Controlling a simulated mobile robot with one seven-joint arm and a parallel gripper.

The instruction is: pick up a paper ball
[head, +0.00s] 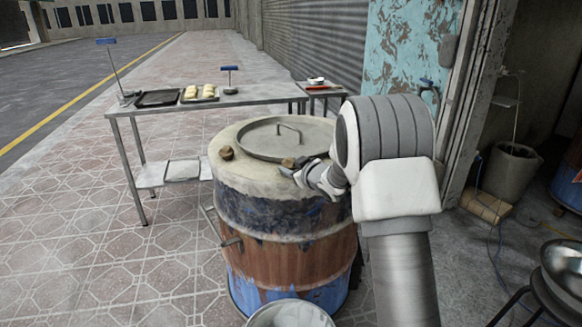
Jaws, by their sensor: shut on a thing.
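My gripper (291,167) is over the right part of the barrel oven's pale top, beside the round metal lid. It is shut on a small brown lump (288,162), which looks like a crumpled paper ball. The fingers and wrist hide part of it, and I cannot tell whether it still touches the top. A second brown lump (226,153), similar in size, rests on the left rim of the barrel oven (262,190).
The lid (258,143) with a raised handle covers most of the barrel top. A metal table (165,109) behind holds trays, pale dough pieces (199,91) and blue-topped stands. A metal bowl (290,314) is in front. A bucket (511,170) stands at the right.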

